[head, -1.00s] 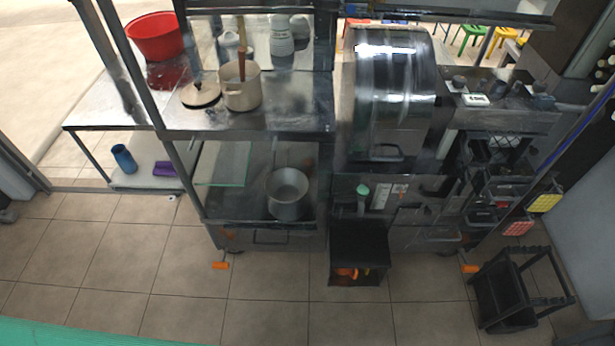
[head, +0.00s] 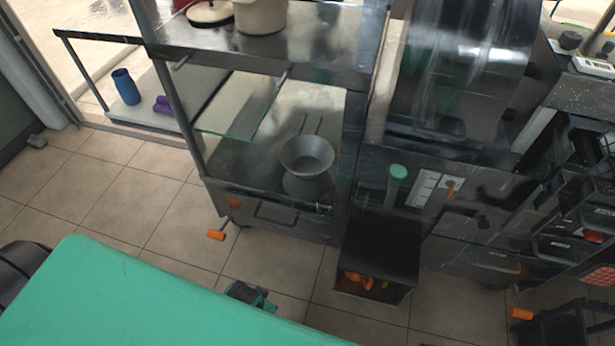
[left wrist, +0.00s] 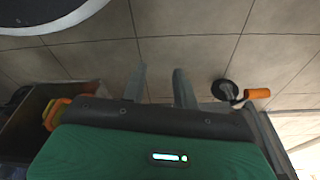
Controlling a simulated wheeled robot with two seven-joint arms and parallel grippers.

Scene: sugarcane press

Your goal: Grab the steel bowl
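The steel bowl (head: 307,157) is in the head view, on the lower shelf of the metal cart, facing up. It rests on or in a grey rounded vessel (head: 307,187); I cannot tell exactly how they join. Thin rods show behind its rim. My left gripper (head: 250,296) shows low in the head view, over the floor in front of the cart and well short of the bowl. In the left wrist view my left gripper (left wrist: 160,84) has two fingers apart with only floor between them. The bowl is not in the wrist view. My right gripper is not in view.
The cart's lower shelf (head: 235,160) is open at the front, with a glass pane (head: 245,115) at its left. A cream pot (head: 260,14) stands above. A black bin (head: 380,255) with orange items stands right of the cart. Orange-pedalled casters (head: 216,235) stick out.

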